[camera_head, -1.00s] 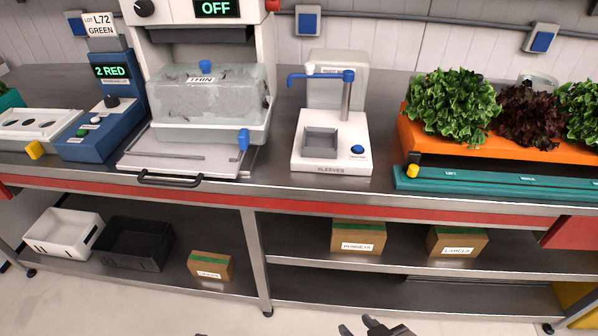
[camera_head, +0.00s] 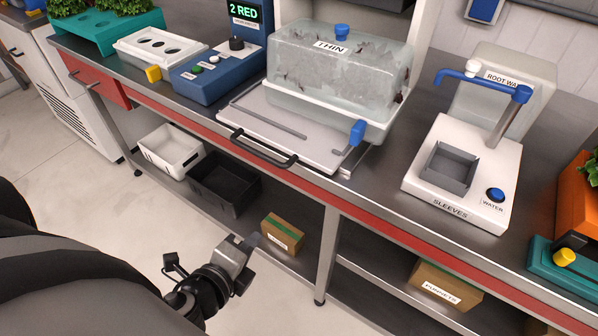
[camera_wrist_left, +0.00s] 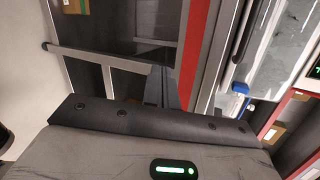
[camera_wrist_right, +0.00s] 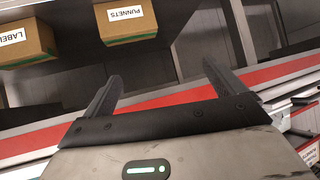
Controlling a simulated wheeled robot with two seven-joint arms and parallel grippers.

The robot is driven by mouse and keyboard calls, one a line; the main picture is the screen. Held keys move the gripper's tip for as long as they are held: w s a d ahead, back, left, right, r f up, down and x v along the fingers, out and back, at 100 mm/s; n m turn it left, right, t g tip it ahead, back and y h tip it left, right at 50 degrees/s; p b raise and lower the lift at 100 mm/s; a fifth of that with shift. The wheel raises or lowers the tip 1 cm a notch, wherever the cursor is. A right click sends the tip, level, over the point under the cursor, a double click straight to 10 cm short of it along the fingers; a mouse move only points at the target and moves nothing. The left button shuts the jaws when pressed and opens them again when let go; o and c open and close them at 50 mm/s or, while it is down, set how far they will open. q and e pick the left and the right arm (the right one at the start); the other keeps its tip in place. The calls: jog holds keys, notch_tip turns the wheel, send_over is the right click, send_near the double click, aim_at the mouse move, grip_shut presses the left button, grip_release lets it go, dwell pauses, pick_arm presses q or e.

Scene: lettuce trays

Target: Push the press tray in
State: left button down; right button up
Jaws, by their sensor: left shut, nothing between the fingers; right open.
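The press tray (camera_head: 262,122) is a pale flat plate with a black bar handle (camera_head: 257,148) at its front edge. It sticks out toward the bench front from under a clear cover labelled THIN (camera_head: 338,75). The tray also shows at the right of the left wrist view (camera_wrist_left: 262,42), handle toward the gripper's side. My left gripper (camera_head: 255,240) is shut and empty, in front of the bench, lower than the handle and apart from it. Its closed fingers show in its wrist view (camera_wrist_left: 172,88). My right gripper (camera_wrist_right: 160,85) is open and empty, facing the bench front; the head view does not show it.
A blue-handled lever (camera_head: 355,134) stands at the tray's right corner. A blue control box (camera_head: 215,75) is left of the tray, and a white SLEEVES station (camera_head: 470,205) is right. Below are white (camera_head: 170,150) and black (camera_head: 224,183) bins and a carton (camera_head: 282,234).

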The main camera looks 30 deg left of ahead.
pick_arm(q)
notch_tip(320, 180, up, 4)
jog(key=m+t+b, duration=0.1)
jog(key=m+t, duration=0.2)
jog(key=m, duration=0.6)
jog(key=m+t+h, duration=0.2)
jog(key=m+h, duration=0.1)
jog(key=m, duration=0.5)
send_near(306, 160)
jog(key=w+p, duration=0.1)
jog(key=w, duration=0.1)
jog(key=w+p, duration=0.3)
jog(key=w, duration=0.1)
jog(key=shift+w+d+r+p, duration=0.1)
jog(key=shift+w+d+p, duration=0.2)
jog(key=shift+d, duration=0.1)
jog(key=shift+w, duration=0.1)
pick_arm(e)
jog(key=shift+w+d+r, duration=0.1)
jog(key=shift+d+r, duration=0.05)
jog(key=shift+r, duration=0.3)
jog(key=shift+w+d+r, duration=0.1)
jog(key=shift+r, duration=0.3)
